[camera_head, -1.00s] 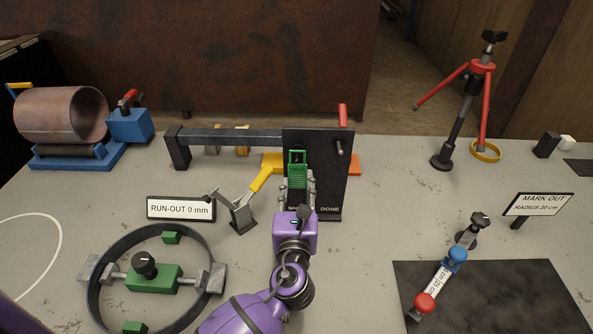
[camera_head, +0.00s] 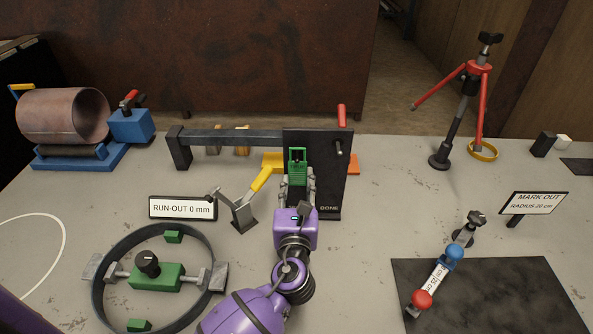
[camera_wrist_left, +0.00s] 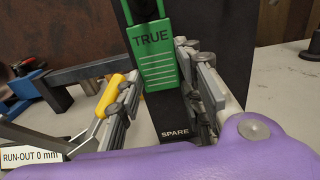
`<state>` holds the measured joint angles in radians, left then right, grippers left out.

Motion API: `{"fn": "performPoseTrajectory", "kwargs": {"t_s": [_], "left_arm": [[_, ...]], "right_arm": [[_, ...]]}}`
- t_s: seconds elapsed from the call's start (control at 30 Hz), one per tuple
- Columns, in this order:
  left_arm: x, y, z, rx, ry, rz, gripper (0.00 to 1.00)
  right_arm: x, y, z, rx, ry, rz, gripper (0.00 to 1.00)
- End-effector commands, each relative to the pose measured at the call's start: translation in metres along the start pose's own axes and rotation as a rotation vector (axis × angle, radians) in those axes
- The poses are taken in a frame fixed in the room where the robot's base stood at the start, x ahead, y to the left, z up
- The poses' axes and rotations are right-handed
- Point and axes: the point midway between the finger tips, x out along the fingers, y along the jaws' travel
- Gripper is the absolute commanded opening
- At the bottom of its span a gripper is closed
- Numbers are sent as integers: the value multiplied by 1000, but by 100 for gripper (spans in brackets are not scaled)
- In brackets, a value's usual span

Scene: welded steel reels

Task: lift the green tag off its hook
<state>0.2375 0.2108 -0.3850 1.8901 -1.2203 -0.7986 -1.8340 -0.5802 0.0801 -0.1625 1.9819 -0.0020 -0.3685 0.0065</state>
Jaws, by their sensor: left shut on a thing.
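The green tag (camera_head: 297,158) is upright in front of the black board (camera_head: 328,180), over the board's left part. In the left wrist view the tag (camera_wrist_left: 155,55) reads TRUE, and a dark opening shows at its top. The hook is not clear, so I cannot tell whether the tag still hangs on it. My left gripper (camera_head: 298,179) is shut on the tag's lower part, one finger at each side; its fingers also show in the left wrist view (camera_wrist_left: 162,92). My right gripper is out of view.
A yellow-handled clamp (camera_head: 262,178) stands close left of the gripper. A dark ring (camera_head: 98,262) lies front left. A red-legged tripod (camera_head: 478,90) stands back right.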

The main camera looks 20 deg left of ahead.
Motion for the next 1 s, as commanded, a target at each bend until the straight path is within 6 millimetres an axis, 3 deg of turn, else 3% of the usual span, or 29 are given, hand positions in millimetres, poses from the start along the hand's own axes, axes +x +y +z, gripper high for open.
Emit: {"fn": "performPoseTrajectory", "kwargs": {"t_s": [1.0], "left_arm": [[-34, 0, 6, 0, -1, 0, 11]], "right_arm": [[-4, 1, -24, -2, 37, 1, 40]]}}
